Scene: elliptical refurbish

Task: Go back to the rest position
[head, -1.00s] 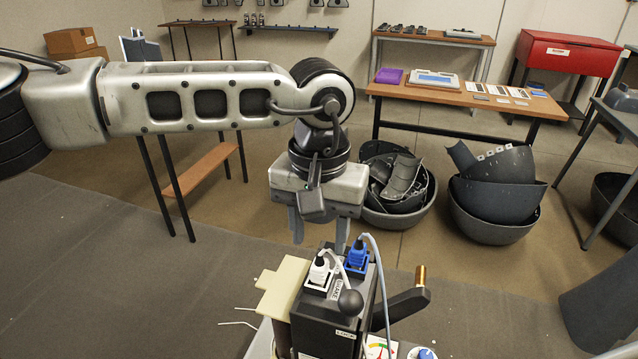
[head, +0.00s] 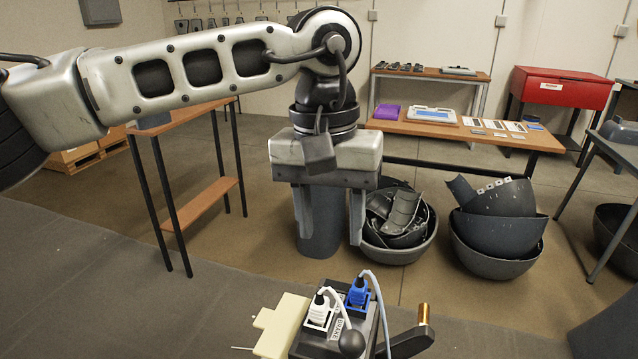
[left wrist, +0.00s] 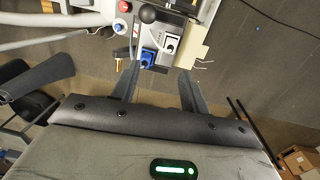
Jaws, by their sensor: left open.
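My left gripper (head: 329,215) hangs from the arm that comes in from the left. Its two fingers point down, are apart and have nothing between them. It is above and clear of the black device (head: 330,338), which carries a white plug (head: 320,310) and a blue plug (head: 358,295). In the left wrist view the open fingers (left wrist: 158,85) frame the same device, with the blue plug (left wrist: 147,57) and white plug (left wrist: 170,43) beyond them. My right gripper is not in view.
A wooden table (head: 470,133) with a purple box (head: 387,111) stands behind. Two dark bins (head: 400,245) (head: 495,262) with curved parts sit on the floor. A narrow side table (head: 203,200) stands at left. A red cabinet (head: 560,85) is at back right. Open floor lies at left.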

